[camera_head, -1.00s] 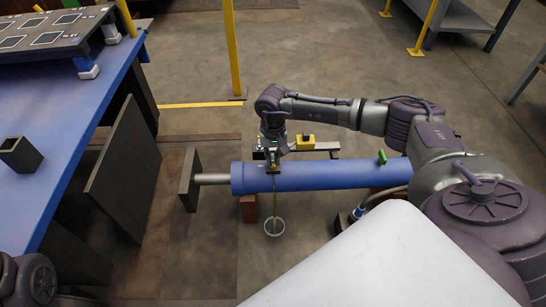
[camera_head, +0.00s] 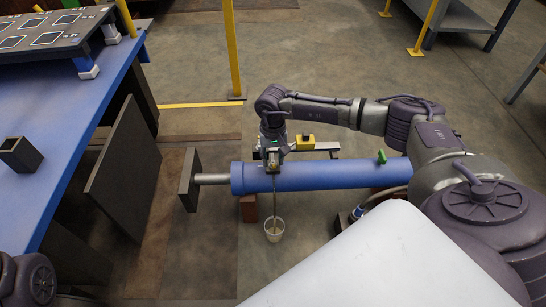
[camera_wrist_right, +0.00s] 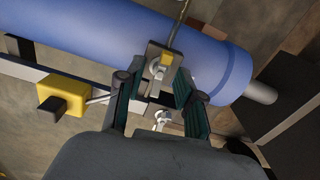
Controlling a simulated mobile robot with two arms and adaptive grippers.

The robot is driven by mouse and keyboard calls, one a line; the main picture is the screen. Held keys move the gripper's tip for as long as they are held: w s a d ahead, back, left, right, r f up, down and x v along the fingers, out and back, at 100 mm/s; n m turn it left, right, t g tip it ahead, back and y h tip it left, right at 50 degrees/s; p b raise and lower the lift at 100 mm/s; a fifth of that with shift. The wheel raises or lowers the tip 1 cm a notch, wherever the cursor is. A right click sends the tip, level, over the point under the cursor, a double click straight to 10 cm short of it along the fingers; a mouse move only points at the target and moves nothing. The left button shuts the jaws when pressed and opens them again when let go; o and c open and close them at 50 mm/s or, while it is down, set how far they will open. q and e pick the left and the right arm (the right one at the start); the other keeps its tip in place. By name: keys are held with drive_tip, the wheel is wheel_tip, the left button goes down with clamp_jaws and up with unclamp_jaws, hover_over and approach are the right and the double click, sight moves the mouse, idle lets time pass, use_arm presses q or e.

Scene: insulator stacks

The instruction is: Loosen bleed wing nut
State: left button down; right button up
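A blue cylinder (camera_head: 325,176) with a grey rod lies horizontally in the head view; it also crosses the top of the wrist view (camera_wrist_right: 115,35). A small block with a metal wing nut (camera_wrist_right: 158,72) sits on its side, with a thin hose (camera_wrist_right: 181,22) running from it. My right gripper (camera_wrist_right: 157,82) is over this block. Its two dark fingers stand apart on either side of the wing nut, with gaps showing; contact is unclear. A second wing-shaped metal piece (camera_wrist_right: 162,118) shows nearer the palm. My left gripper is not visible.
A small pale cup (camera_head: 274,230) stands on the floor under the hose. A yellow box (camera_head: 305,142) on a rail is just beyond the cylinder. A blue table (camera_head: 60,150) is at left. A green handle (camera_head: 381,157) rises from the cylinder.

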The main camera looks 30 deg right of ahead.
sight(273, 159)
wheel_tip(273, 159, up, 12)
idle(0.5)
idle(0.3)
